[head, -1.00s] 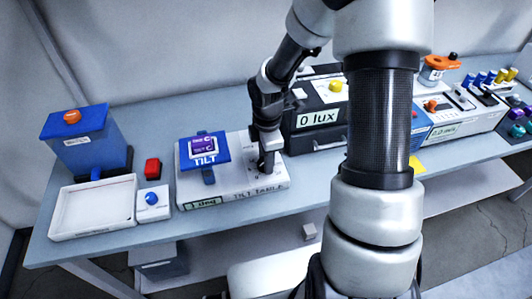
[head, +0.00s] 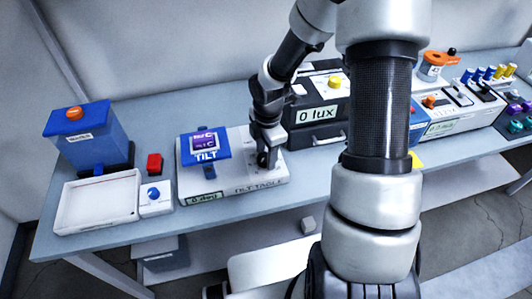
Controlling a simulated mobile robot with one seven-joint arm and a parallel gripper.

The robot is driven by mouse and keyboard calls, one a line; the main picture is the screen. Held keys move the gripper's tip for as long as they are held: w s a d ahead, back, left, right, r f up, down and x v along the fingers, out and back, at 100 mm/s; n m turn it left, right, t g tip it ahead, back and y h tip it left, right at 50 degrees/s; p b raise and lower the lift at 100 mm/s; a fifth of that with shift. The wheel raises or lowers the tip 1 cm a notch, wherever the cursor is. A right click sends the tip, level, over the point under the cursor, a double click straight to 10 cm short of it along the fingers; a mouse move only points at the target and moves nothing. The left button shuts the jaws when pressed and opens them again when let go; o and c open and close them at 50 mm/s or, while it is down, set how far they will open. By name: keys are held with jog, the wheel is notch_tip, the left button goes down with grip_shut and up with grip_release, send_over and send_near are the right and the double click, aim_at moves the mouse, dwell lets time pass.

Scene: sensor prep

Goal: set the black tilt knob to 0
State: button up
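The tilt table (head: 235,187) is a white box with a blue plate (head: 205,147) marked TILT on its left part. A purple-screened sensor chip (head: 204,142) lies on the plate. The small display (head: 203,197) on the front edge seems to read 0 deg. My gripper (head: 266,158) points down at the right end of the box, where the black tilt knob sits. The gripper's fingers and the knob are dark and run together, so I cannot tell whether the fingers are closed on it.
Left of the tilt table are a white tray (head: 97,226), a blue hopper (head: 78,137), a red block (head: 154,164) and a blue button (head: 153,193). A black box reading 0 lux (head: 316,113) stands close behind and right of my gripper.

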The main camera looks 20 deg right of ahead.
jog(key=shift+o, duration=0.6)
notch_tip(320, 180, up, 17)
jog(key=s+p, duration=0.1)
jog(key=p, duration=0.1)
jog(key=shift+d+r, duration=0.15)
jog(key=shift+r, duration=0.05)
